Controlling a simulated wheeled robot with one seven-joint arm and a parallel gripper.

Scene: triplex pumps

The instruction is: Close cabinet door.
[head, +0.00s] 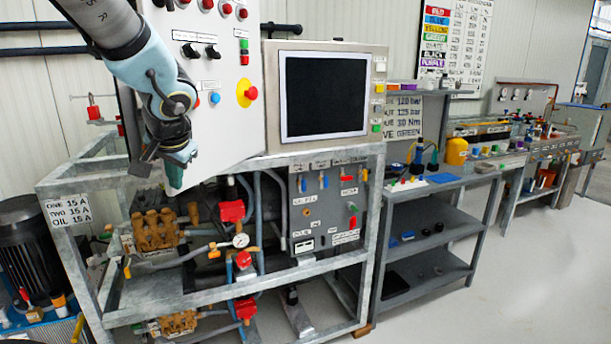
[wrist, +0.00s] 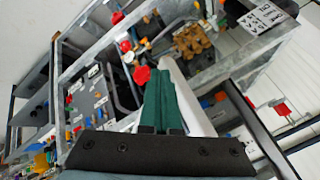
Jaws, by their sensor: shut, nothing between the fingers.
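The cabinet door (head: 222,120) is a pale grey panel with buttons, knobs and a red emergency stop on a yellow disc. It stands ajar at an angle on the pump frame, beside the screen housing. My gripper (head: 174,178) points down at the door's lower left part, with its green fingers together and empty. In the wrist view the closed fingers (wrist: 160,76) lie beside a whitish strip (wrist: 188,100), which looks like the door's edge. I cannot tell whether the fingers touch it. The cabinet's inside is hidden behind the door and my arm.
A dark screen (head: 325,95) sits right of the door. The metal frame (head: 300,288) below holds brass pumps (head: 155,232), red valves (head: 232,211), hoses and a gauge. A dark motor (head: 30,240) stands at left. Shelves (head: 430,230) stand at right; the floor beyond is clear.

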